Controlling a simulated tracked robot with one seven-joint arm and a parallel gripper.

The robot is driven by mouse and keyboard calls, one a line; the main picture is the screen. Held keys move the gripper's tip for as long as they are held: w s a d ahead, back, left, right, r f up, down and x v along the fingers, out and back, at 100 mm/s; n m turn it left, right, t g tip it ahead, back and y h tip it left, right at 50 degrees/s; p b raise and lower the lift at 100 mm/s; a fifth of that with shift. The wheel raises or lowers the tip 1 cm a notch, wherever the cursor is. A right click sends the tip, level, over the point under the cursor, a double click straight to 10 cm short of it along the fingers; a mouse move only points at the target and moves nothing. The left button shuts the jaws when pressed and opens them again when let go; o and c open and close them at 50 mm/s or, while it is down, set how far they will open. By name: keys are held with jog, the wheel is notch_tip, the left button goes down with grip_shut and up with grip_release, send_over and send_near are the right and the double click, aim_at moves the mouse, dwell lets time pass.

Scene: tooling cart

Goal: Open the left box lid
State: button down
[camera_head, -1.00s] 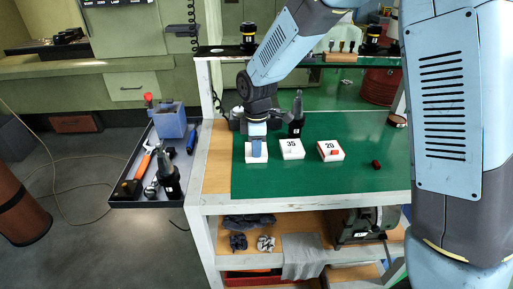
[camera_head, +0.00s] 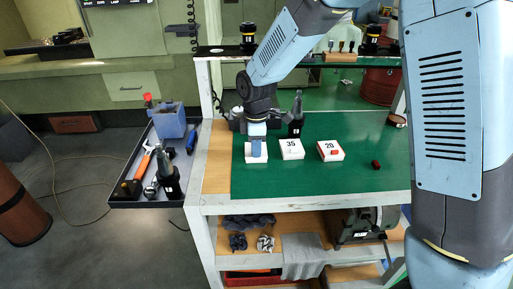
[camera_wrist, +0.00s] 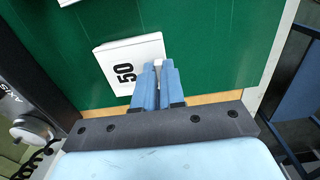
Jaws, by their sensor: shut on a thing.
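Three small white boxes stand in a row on the green mat of the cart. The left box (camera_head: 249,158) is under my gripper (camera_head: 256,156), which hides much of it in the head view. In the wrist view its white lid (camera_wrist: 128,61) carries the number 50 and looks closed. My gripper (camera_wrist: 158,66) is shut on a small pale knob (camera_wrist: 158,63) at the lid's edge. The middle box (camera_head: 292,149) is marked 35. The right box (camera_head: 331,150) is marked 20 and has a small red piece on it.
A dark red piece (camera_head: 376,164) lies on the green mat (camera_head: 330,182) to the right. A dark tool holder (camera_head: 296,120) stands behind the boxes. A side tray (camera_head: 150,200) with tools hangs at the cart's left. The front of the mat is clear.

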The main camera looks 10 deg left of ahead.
jog(key=s, duration=0.2)
jog(key=s+d, duration=0.1)
jog(key=s, duration=0.2)
jog(key=shift+s+d, duration=0.15)
jog(key=shift+s, duration=0.05)
jog(key=c, duration=1.2)
grip_release()
notch_tip(320, 180, up, 14)
jog(key=shift+f, duration=0.15)
